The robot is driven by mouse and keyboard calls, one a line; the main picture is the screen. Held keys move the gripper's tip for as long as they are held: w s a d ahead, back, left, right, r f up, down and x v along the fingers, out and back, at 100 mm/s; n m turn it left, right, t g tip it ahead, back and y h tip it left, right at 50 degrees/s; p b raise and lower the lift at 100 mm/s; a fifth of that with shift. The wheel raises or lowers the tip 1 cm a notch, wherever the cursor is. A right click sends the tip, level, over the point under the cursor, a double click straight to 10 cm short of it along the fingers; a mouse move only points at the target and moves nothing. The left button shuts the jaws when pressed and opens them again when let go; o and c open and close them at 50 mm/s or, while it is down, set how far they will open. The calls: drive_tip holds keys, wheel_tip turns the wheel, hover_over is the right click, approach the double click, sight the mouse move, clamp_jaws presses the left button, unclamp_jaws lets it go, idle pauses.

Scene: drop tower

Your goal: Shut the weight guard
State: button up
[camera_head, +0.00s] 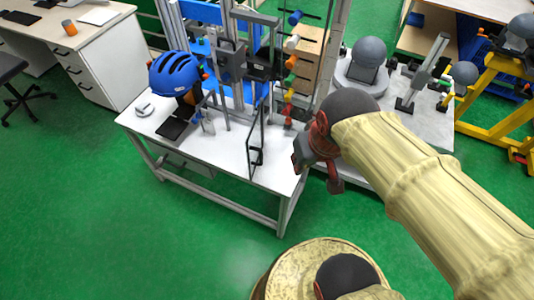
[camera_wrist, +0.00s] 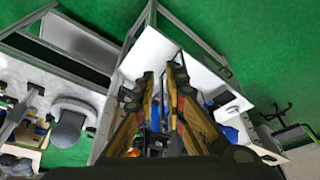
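A thin black-framed clear panel (camera_head: 257,142), which looks like the weight guard, stands upright near the right front of the white table (camera_head: 225,165). It stands out from the drop tower (camera_head: 245,65) rather than flat across its front. My gripper (camera_head: 305,155) is to the right of the panel, apart from it in the picture. In the wrist view my gripper (camera_wrist: 158,72) has its two fingers spread with nothing between them, above the white table top. I cannot clearly make out the guard in the wrist view.
A second table (camera_head: 425,125) with grey spheres and stands is to the right. A desk (camera_head: 95,45) is at the back left. Green floor in front is clear.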

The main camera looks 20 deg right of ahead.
drive_tip(key=w+f+m+g+p, duration=0.1)
drive_tip(key=f, duration=0.1)
drive_tip(key=w+f+m+g+y+p, duration=0.1)
drive_tip(key=f+m, duration=0.1)
drive_tip(key=w+f+m+g+y+p, duration=0.1)
drive_tip(key=f+p, duration=0.1)
drive_tip(key=f, duration=0.1)
drive_tip(key=shift+w+m, duration=0.15)
drive_tip(key=shift+m, duration=0.15)
clamp_jaws()
drive_tip(key=w+d+f+m+t+y+p, duration=0.1)
drive_tip(key=w+d+f+m+p, duration=0.15)
drive_tip(key=w+f+m, duration=0.65)
drive_tip(key=w+d+f+m+t+p, duration=0.1)
drive_tip(key=w+d+f+m, duration=0.4)
drive_tip(key=m, duration=0.8)
drive_tip(key=w+a+f+b, duration=0.3)
drive_tip(key=a+f, duration=0.4)
drive_tip(key=f, duration=0.3)
drive_tip(key=shift+w+a, duration=0.25)
drive_tip(key=shift+w, duration=0.3)
drive_tip(key=shift+a, duration=0.1)
